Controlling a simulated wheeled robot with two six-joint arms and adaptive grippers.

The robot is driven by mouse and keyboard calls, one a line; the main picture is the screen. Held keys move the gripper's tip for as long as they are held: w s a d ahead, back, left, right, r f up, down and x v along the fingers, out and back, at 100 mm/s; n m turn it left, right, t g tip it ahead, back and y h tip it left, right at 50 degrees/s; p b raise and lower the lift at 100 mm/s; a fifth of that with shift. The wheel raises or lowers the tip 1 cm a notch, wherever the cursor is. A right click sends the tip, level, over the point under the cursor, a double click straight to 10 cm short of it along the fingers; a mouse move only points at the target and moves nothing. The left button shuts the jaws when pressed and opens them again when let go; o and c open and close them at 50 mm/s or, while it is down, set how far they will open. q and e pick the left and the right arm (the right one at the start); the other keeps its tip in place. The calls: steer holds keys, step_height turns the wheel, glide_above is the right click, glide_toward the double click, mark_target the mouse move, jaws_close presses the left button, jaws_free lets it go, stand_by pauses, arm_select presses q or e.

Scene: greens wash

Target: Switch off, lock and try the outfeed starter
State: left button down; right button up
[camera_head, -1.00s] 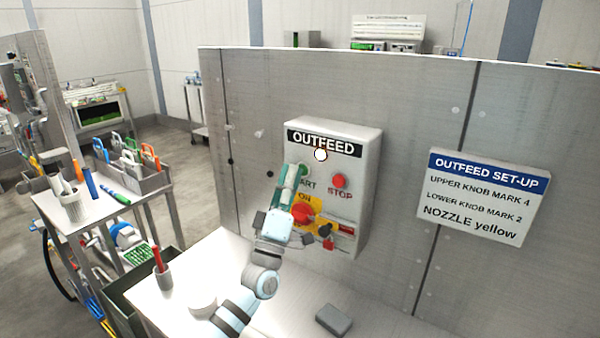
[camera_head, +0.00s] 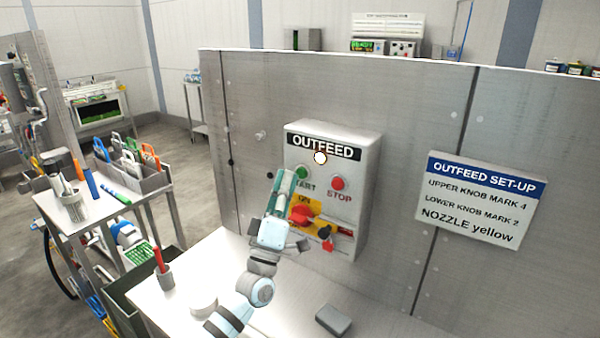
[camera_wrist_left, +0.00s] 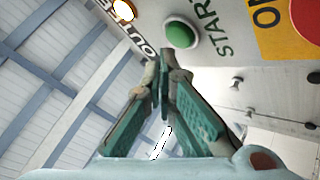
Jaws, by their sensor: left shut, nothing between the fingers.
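The outfeed starter box (camera_head: 368,185) is on the grey panel, with a white lamp (camera_head: 320,157), a green START button (camera_head: 302,172) and a red STOP button (camera_head: 338,183). Its red rotary switch (camera_head: 302,214) sits on a yellow plate, with ON readable above it. A dark piece with red parts (camera_head: 325,232) is right of the switch; I cannot tell whether it is a padlock. My left gripper (camera_head: 284,174) is shut and empty, just left of START. In the left wrist view the closed fingertips (camera_wrist_left: 165,62) point near the green button (camera_wrist_left: 181,33), apparently apart from it.
A set-up sign (camera_head: 484,200) hangs right of the box. Below are a bench with a grey block (camera_head: 333,319), a white round piece (camera_head: 204,303) and a cup with a red pen (camera_head: 164,277). A tool cart (camera_head: 100,215) stands left.

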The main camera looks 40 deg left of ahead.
arm_select(q)
steer(key=s+p, duration=0.3)
steer(key=s, duration=0.2)
steer(key=shift+d+p, duration=0.1)
steer(key=shift+p, duration=0.25)
stand_by(0.5)
